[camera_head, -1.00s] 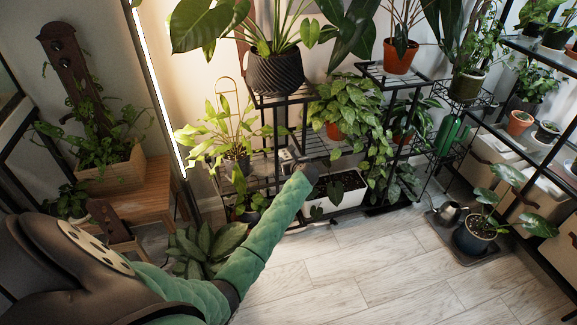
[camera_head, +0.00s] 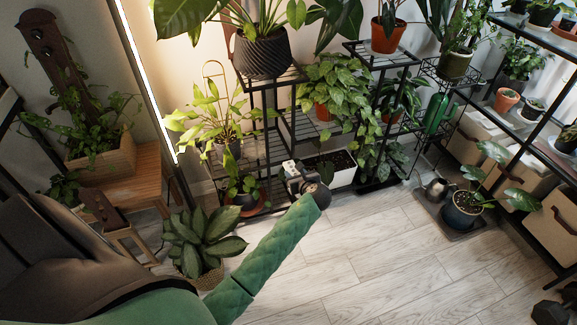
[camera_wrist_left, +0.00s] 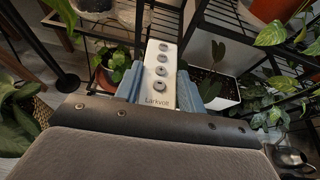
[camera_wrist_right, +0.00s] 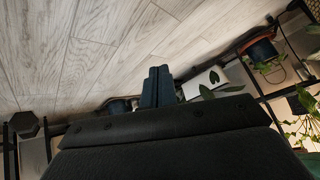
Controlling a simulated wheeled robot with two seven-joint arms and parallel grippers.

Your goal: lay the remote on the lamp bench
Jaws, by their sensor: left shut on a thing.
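The remote (camera_wrist_left: 161,68) is white with a column of round grey buttons. My left gripper (camera_wrist_left: 160,92) is shut on it, its blue-grey fingers on both sides. In the head view the remote (camera_head: 289,167) shows small at the tip of my left gripper (camera_head: 297,178), in front of the black plant stand. The wooden bench (camera_head: 148,179) beside the lit vertical lamp (camera_head: 152,80) is at the left, apart from the remote. A planter box stands on it. My right gripper (camera_wrist_right: 157,86) shows only in its wrist view, with its fingers together and nothing between them.
A wooden planter box (camera_head: 104,158) with a trellis takes up much of the bench top. A leafy plant in a basket (camera_head: 200,276) stands on the floor between my left arm and the bench. The black plant stand (camera_head: 274,128) is crowded with pots. The pale floor (camera_head: 400,260) at the right is mostly clear.

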